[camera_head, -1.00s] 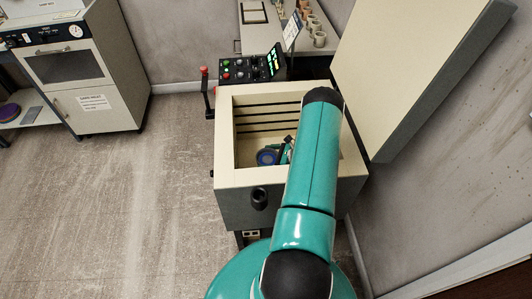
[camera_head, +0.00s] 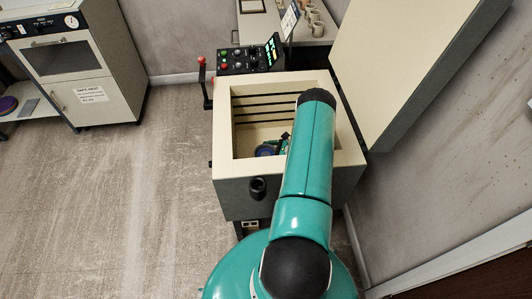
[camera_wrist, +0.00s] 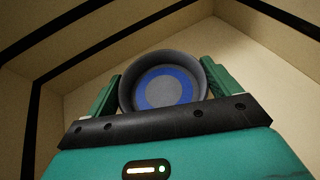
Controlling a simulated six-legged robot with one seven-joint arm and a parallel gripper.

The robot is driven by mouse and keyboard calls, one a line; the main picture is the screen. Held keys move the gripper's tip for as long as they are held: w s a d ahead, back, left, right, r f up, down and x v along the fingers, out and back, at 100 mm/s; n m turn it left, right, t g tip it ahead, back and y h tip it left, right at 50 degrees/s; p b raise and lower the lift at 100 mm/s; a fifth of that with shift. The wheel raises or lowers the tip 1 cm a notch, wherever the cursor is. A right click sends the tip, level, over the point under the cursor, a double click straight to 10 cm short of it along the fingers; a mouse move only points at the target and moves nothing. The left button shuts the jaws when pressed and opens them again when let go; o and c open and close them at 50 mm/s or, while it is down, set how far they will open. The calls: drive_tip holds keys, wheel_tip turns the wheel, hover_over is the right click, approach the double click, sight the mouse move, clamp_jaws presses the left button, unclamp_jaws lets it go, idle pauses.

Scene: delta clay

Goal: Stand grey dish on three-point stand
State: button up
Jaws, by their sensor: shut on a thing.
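The grey dish (camera_wrist: 163,88) is round, with a blue ring inside around a grey centre. In the wrist view it sits between the two green fingers of my gripper (camera_wrist: 161,72), which is shut on it. In the head view the dish (camera_head: 265,151) shows as a small blue-grey shape inside the open kiln, low behind the front rim. My gripper (camera_head: 284,145) is beside it there, mostly hidden by my arm. The three-point stand is not visible in either view; the kiln floor is hidden by the front wall and my arm.
The kiln (camera_head: 226,168) has pale thick walls with dark grooves, close around my gripper. Its lid (camera_head: 400,70) stands open at the right. A control panel (camera_head: 245,60) is behind it, and a cabinet oven (camera_head: 85,75) stands left. Floor at the left is clear.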

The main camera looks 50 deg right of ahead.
drive_tip(key=shift+f, duration=0.45)
drive_tip(key=o, duration=0.8)
